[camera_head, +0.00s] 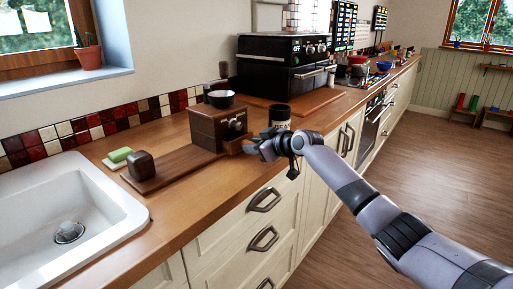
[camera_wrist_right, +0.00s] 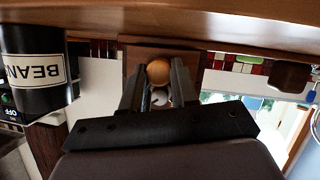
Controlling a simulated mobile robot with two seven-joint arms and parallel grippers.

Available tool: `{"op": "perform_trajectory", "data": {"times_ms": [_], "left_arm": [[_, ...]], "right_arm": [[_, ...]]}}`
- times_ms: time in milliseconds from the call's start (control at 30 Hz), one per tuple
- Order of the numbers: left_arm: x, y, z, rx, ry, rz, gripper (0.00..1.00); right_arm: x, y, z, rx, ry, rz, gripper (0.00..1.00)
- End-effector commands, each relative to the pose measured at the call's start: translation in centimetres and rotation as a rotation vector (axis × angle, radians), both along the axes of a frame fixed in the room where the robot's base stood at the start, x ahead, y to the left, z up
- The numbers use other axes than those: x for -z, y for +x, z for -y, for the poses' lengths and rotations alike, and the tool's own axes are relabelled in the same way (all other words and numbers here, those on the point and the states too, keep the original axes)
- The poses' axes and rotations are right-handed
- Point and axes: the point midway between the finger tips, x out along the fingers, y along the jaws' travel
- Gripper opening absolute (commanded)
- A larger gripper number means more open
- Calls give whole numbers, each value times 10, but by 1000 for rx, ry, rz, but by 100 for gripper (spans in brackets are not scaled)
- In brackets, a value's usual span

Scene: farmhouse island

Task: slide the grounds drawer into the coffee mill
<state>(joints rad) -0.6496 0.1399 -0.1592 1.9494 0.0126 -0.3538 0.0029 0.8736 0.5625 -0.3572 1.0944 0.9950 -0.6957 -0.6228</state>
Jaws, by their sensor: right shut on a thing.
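The coffee mill (camera_head: 209,127) is a brown wooden box with a dark bowl on top, upright on the wooden counter. The grounds drawer (camera_head: 235,147) shows as a small wooden piece low at the mill's right side, facing my right gripper (camera_head: 257,148). How far it sits inside the mill is hard to tell. In the right wrist view, my right gripper's two fingers (camera_wrist_right: 157,92) are shut around a round light-wood knob (camera_wrist_right: 158,72) in front of a brown wooden face (camera_wrist_right: 145,50). My left gripper is in neither view.
A dark can labelled BEANS (camera_head: 279,116) stands close behind my right gripper. A board (camera_head: 172,168) with a dark wooden block (camera_head: 141,166) lies left of the mill, beside a green sponge (camera_head: 120,154). The white sink (camera_head: 110,218) is at left, a black oven (camera_head: 283,66) behind.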

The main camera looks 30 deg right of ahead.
Motion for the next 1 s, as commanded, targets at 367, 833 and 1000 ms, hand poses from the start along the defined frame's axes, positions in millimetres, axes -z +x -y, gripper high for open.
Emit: {"op": "perform_trajectory", "data": {"times_ms": [367,833,1000], "left_arm": [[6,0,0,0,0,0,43],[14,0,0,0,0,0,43],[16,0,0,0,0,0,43]], "right_arm": [[0,8,-3,-1,0,2,0],[0,17,-6,-1,1,3,0],[0,20,-8,-1,1,2,0]]}}
